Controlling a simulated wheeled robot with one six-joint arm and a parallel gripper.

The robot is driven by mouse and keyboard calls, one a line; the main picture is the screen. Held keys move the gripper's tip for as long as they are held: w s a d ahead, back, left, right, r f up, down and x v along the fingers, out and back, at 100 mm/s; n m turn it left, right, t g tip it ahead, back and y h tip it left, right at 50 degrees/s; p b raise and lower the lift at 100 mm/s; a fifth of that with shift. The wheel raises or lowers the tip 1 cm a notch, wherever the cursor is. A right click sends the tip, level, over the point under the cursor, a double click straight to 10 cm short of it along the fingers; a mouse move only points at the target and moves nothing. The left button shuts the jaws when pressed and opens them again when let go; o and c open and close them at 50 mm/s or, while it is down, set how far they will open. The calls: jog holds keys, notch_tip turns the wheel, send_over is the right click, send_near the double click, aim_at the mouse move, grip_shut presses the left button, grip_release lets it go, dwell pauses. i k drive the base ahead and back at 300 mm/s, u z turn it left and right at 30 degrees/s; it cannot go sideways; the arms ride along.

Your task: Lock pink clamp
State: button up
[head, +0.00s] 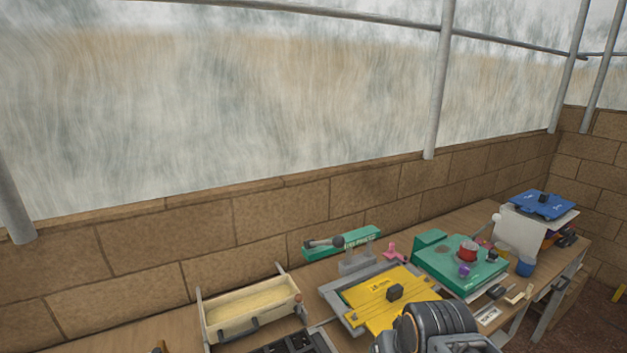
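A small pink clamp (391,251) stands at the back of the workbench, by the far edge of a yellow plate (368,292) with a black knob. It is small in the head view, and I cannot tell whether its handle is locked or open. The yellow plate lies in a grey frame (345,309). Part of my dark arm shows at the bottom, in front of the yellow plate and well short of the clamp. My gripper's fingers are not in view.
Left of the clamp is a green bar (354,241) with a black-knobbed lever (325,243). Right is a green block (459,265) holding a red round part (467,251). A wooden tray (252,308) sits left. A blue plate (541,204) rests far right. A brick wall stands behind.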

aim_at(391, 253)
jog(key=z, duration=2)
jog(key=i, duration=1.75)
jog(key=u, duration=3.2)
